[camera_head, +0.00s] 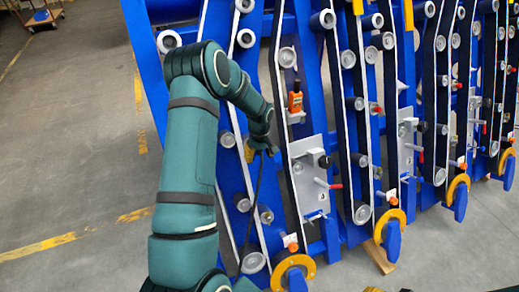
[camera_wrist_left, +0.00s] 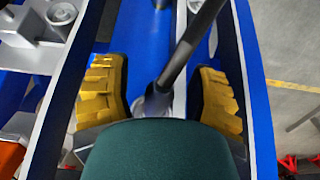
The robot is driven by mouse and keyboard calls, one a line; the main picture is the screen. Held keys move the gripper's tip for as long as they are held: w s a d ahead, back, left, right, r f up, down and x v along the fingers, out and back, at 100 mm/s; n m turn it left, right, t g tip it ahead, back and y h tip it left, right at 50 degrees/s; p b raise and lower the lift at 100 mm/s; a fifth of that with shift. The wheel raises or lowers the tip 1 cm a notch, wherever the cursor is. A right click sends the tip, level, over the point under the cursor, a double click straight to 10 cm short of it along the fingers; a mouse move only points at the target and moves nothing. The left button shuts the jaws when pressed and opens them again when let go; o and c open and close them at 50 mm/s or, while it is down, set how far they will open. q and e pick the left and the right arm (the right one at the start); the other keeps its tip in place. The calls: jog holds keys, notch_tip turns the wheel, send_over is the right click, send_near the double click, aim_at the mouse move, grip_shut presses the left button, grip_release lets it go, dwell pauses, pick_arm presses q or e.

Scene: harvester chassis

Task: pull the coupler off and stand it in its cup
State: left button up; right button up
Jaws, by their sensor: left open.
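My left gripper (camera_head: 261,149) is open in front of the blue frame. In the left wrist view its two yellow-padded fingers (camera_wrist_left: 160,93) stand apart on either side of a dark grey coupler-like end (camera_wrist_left: 155,101). A dark hose (camera_wrist_left: 190,45) runs from it to the upper right. In the head view the thin black hose (camera_head: 257,195) hangs down from the gripper. I cannot tell whether the fingers touch the coupler. A grey plate (camera_head: 303,185) with a round grey socket (camera_wrist_left: 61,13) is beside it; I cannot tell if this is the cup. My right gripper is out of view.
An orange and black device (camera_head: 295,100) sits on a small bracket right of the gripper. A red-tipped lever (camera_head: 334,186) sticks out of the plate. Yellow rings (camera_head: 276,272) line the frame's foot. Open concrete floor (camera_head: 75,150) lies to the left.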

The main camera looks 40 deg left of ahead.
pick_arm(q)
jog(key=shift+f, duration=0.2)
grip_shut()
jog(key=shift+r, duration=0.1)
jog(key=shift+s+d+r+p, duration=0.15)
jog(key=shift+s+d+r, duration=0.25)
jog(key=shift+d, duration=0.3)
jog(key=shift+s+d+r+p, duration=0.15)
jog(key=shift+s+d+r, duration=0.15)
jog(key=shift+d+r, duration=0.25)
jog(key=shift+d+f, duration=0.1)
